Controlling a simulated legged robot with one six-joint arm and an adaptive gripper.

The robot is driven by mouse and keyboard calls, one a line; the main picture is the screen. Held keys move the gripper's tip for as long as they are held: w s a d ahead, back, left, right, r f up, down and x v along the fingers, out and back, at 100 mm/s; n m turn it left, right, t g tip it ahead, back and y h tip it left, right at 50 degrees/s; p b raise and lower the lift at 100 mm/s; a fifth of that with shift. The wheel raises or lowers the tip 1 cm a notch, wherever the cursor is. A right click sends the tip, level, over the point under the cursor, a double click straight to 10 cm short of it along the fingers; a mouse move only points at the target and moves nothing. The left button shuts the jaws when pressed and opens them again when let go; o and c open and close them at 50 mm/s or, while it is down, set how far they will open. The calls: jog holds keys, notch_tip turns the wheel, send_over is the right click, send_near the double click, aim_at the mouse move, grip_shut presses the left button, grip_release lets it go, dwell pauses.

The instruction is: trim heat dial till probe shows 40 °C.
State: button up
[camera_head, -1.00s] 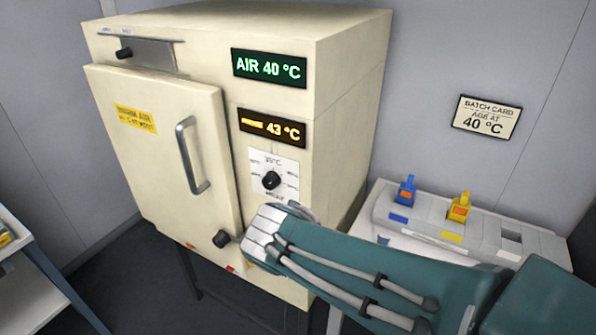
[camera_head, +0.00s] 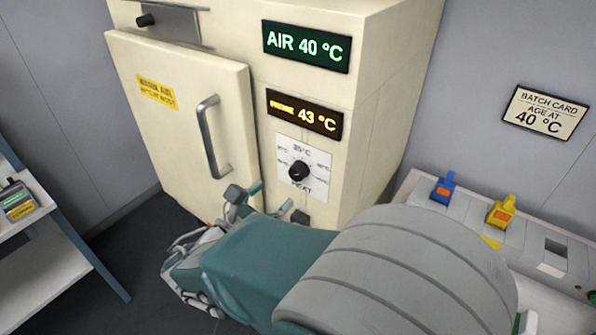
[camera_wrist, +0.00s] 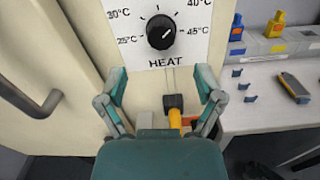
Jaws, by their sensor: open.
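The heat dial (camera_head: 299,172) is a black round knob on a white scale plate on the cream cabinet's front. In the wrist view the dial (camera_wrist: 161,32) has a white mark pointing up and right, toward the 40 to 45 °C side. The amber display (camera_head: 304,113) reads 43 °C; its small label is blurred. The green display above (camera_head: 306,46) reads AIR 40 °C. My gripper (camera_wrist: 160,97) is open and empty, its fingers spread below the dial and not touching it. In the head view my gripper (camera_head: 262,203) is partly hidden by my arm.
The cabinet door (camera_head: 180,115) with a bar handle (camera_head: 212,138) is shut, left of the dial. A batch card (camera_head: 545,111) reads 40 °C.

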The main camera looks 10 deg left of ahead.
aim_at(294, 175)
jog(key=x, duration=0.7)
jog(key=c, duration=1.2)
